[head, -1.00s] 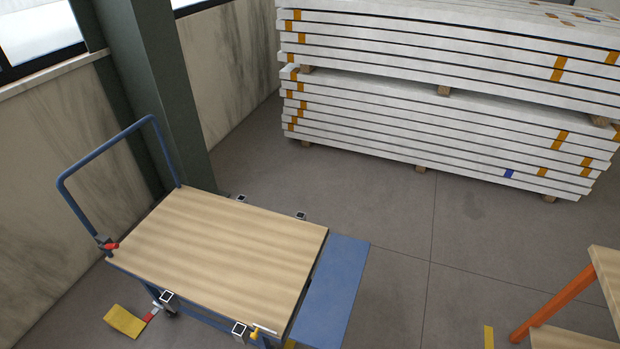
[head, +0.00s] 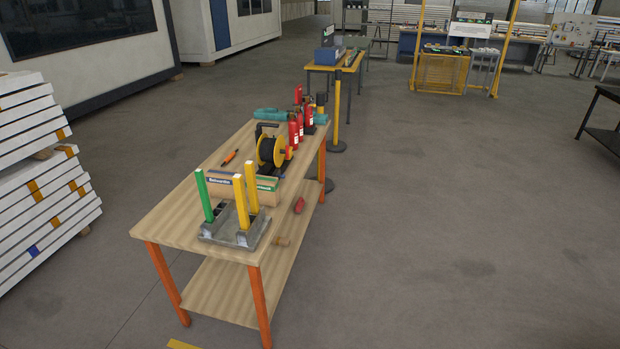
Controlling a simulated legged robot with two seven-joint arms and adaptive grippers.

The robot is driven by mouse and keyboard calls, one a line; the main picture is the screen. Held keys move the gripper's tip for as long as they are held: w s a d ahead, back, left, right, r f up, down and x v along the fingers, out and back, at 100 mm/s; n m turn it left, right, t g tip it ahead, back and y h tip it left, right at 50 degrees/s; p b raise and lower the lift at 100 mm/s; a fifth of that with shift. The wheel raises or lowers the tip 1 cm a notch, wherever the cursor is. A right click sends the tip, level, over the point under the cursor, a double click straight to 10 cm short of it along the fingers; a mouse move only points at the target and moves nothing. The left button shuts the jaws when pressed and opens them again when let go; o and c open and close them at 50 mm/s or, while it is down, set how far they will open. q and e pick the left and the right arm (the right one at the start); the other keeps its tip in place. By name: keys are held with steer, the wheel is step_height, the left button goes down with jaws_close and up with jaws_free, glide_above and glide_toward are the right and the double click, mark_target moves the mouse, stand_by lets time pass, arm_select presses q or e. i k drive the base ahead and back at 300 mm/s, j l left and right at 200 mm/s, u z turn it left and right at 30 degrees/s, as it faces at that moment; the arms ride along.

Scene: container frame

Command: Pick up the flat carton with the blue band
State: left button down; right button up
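A brown carton with a dark blue band (head: 222,194) lies on the wooden table with orange legs (head: 180,207). It is partly hidden behind a green post and yellow posts that stand in a grey metal base (head: 215,232). A brown carton with a green band (head: 268,195) is right beside it, to its right; I cannot tell whether they touch. Neither of my grippers is in view.
On the table behind the cartons are a yellow-black cable reel (head: 268,150), red extinguishers (head: 300,122), a teal case (head: 272,114) and an orange tool (head: 230,157). White stacked panels (head: 35,185) stand at left. The floor (head: 450,220) at right is clear.

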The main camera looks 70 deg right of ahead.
mark_target(220, 181)
steer(key=z, duration=1.9)
steer(key=i+j+z, duration=0.1)
steer(key=z, duration=0.35)
steer(key=i+j+z, duration=0.1)
steer(key=j+z, duration=0.15)
steer(key=z, duration=0.2)
steer(key=j+z, duration=0.25)
steer(key=z, duration=0.2)
steer(key=i+j+z, duration=0.1)
steer(key=j+z, duration=0.15)
steer(key=z, duration=0.25)
